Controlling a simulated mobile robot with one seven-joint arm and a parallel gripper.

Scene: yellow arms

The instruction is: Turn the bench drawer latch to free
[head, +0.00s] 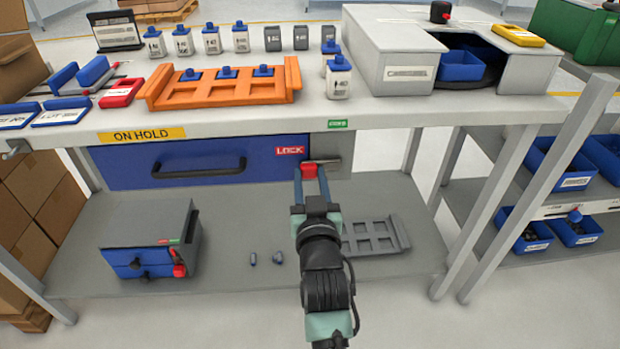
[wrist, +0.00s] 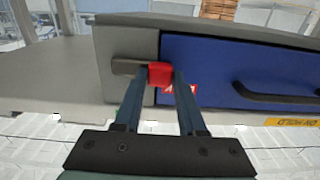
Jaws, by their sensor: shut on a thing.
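The blue bench drawer (head: 215,172) is under the bench top and looks closed, with a black bar handle (head: 199,168). The latch is a red knob (head: 309,171) on a grey metal arm at the drawer's right end, beside a red LOCK label (head: 290,151). A green label (head: 337,124) is on the bench edge above. My gripper (head: 310,180) reaches up from below and is shut on the red knob. In the wrist view the red knob (wrist: 160,74) sits between my two fingertips, and the grey arm (wrist: 128,67) extends to its left, away from the blue drawer front (wrist: 235,75).
An ON HOLD sign (head: 142,135) hangs on the bench edge. The lower shelf holds a blue-fronted grey box (head: 150,245), a grey slotted rack (head: 375,236) and small parts. A bench leg (head: 485,205) stands to the right. The bench top lies just above my gripper.

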